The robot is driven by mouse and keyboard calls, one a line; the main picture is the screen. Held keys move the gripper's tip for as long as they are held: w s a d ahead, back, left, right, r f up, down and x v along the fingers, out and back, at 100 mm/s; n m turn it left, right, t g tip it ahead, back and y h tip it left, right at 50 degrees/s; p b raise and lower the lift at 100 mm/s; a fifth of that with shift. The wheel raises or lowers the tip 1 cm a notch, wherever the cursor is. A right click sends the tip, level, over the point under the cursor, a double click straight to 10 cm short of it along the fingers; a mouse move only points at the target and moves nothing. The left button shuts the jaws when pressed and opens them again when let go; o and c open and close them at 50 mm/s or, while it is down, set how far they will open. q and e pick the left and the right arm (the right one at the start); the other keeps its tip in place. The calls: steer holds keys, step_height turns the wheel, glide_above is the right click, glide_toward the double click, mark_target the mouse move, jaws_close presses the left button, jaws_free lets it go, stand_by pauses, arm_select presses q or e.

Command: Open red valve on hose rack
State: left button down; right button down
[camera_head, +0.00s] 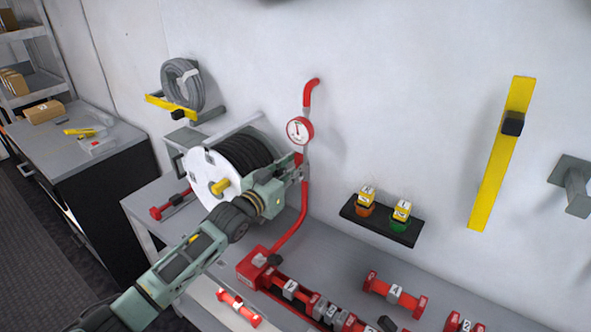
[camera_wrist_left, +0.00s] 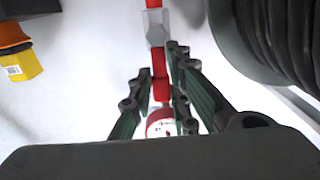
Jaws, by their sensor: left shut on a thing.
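The red valve (camera_head: 299,159) sits on the red pipe (camera_head: 304,205) just below the round white gauge (camera_head: 299,130); my gripper partly hides it in the head view. My left gripper (camera_head: 298,171) reaches it from the left and is shut on it. In the left wrist view, the fingers of my left gripper (camera_wrist_left: 160,82) stand on both sides of the red valve (camera_wrist_left: 160,66). The gauge (camera_wrist_left: 160,124) shows below it there. A grey fitting (camera_wrist_left: 155,26) is above. The exact position of the valve handle cannot be told.
The hose reel (camera_head: 213,180) with black hose stands close beside my left gripper. A small black shelf (camera_head: 382,222) with two yellow-topped items is to the right. Red labelled parts (camera_head: 394,293) cover the bench.

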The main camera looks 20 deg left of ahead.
arm_select(q)
steer(key=shift+w+a+r, duration=0.1)
steer(key=shift+a+r, duration=0.05)
steer(key=shift+a, duration=0.05)
steer(key=c, duration=1.6)
jaws_free()
steer(key=shift+c, duration=0.2)
steer(key=shift+f, duration=0.2)
steer(key=v, duration=1.2)
